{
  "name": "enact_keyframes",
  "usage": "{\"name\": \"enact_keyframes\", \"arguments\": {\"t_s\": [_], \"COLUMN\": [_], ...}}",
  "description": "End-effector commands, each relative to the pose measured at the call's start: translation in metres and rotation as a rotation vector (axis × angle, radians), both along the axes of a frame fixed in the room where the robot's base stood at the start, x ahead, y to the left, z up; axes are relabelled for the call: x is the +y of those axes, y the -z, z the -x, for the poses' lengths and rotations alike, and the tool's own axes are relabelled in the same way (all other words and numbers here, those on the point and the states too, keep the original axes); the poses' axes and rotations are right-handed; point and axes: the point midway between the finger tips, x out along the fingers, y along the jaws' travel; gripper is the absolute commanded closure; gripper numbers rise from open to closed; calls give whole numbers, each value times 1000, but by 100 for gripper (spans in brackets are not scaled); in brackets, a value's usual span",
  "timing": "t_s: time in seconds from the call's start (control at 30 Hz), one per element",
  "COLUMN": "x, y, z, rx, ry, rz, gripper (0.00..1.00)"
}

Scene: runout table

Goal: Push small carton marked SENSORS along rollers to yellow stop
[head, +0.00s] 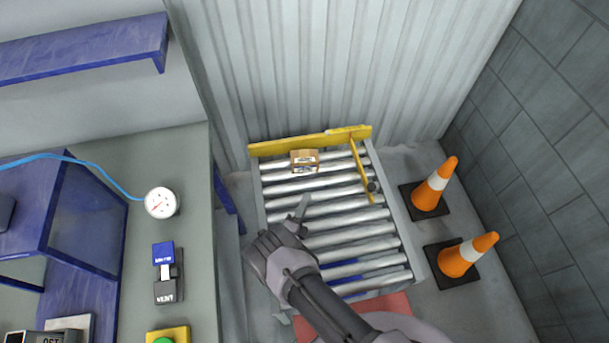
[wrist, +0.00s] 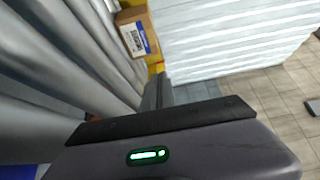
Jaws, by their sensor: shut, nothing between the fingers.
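A small brown carton (head: 305,160) sits on the rollers (head: 325,212) at the far end, right in front of the yellow stop (head: 285,146). I cannot tell whether it touches the stop. In the wrist view the carton (wrist: 128,17) shows a white label and a blue mark; its wording is too small to read. The yellow stop also shows there in part (wrist: 155,66). My gripper (head: 304,202) is shut and empty over the middle rollers, short of the carton and apart from it. Its fingers also show in the wrist view (wrist: 158,88).
A yellow bar (head: 361,172) with a dark knob runs along the right part of the rollers. Two orange cones (head: 433,187) stand to the right. A workbench (head: 195,240) with a gauge (head: 161,202) is at the left. A corrugated wall (head: 340,70) stands behind.

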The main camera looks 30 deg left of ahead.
Motion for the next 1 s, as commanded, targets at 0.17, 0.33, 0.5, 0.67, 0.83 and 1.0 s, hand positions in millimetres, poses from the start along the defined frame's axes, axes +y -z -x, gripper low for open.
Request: {"name": "enact_keyframes", "arguments": {"t_s": [0.17,0.33,0.5,0.67,0.83,1.0], "x": [3,9,26,39,42,42], "y": [3,4,4,2,0,-1], "z": [-39,-76,-99,-109,-111,-111], "rx": [-1,-1,-1,-1,1,1], "ry": [6,4,1,1,1,1], "rz": [-3,-3,-3,-1,0,0], "gripper": [100,100,100,100,100,100]}}
